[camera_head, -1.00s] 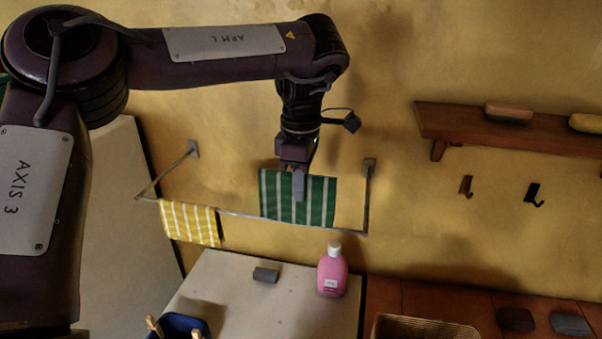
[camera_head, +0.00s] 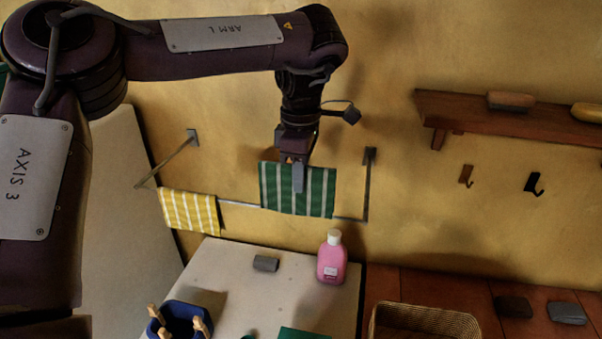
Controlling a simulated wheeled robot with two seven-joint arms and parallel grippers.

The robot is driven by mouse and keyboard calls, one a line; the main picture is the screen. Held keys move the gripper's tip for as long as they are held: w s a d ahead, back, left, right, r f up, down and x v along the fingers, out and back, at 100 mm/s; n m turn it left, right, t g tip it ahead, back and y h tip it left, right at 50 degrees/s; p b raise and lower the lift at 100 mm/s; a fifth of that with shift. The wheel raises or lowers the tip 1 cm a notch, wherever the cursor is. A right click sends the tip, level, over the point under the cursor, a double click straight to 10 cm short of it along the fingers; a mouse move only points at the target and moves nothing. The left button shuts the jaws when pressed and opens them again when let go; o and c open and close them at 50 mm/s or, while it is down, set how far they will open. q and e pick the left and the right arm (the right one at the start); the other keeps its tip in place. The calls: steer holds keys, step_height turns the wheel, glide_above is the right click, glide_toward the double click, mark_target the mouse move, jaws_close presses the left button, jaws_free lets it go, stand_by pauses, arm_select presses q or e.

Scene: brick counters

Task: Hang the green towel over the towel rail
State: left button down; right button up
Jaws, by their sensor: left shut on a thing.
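The green towel (camera_head: 320,190) with pale stripes is at the middle of the towel rail (camera_head: 240,203), by the wall. My left gripper (camera_head: 298,188) points down and is shut on the towel near its upper middle. The towel's lower edge runs along the line of the rail and hides that stretch of it. I cannot tell whether the towel lies over the rail or beside it. My right gripper is not in view.
A yellow striped towel (camera_head: 188,212) hangs on the rail's left part. A pink bottle (camera_head: 331,264), grey block (camera_head: 265,263) and blue container (camera_head: 165,330) are on the pale counter (camera_head: 225,270) below. A wooden shelf (camera_head: 470,115) and hooks are right. A green piece (camera_head: 303,334) shows at the bottom edge.

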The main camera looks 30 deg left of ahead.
mark_target(301, 214)
arm_select(q)
steer(key=shift+f, duration=0.15)
steer(key=shift+f+b, duration=0.3)
steer(key=shift+f, duration=0.75)
steer(key=shift+f+b, duration=0.3)
steer(key=shift+f, duration=1.15)
steer(key=shift+f+b, duration=0.5)
steer(key=shift+f, duration=1.85)
steer(key=c, duration=0.8)
jaws_free()
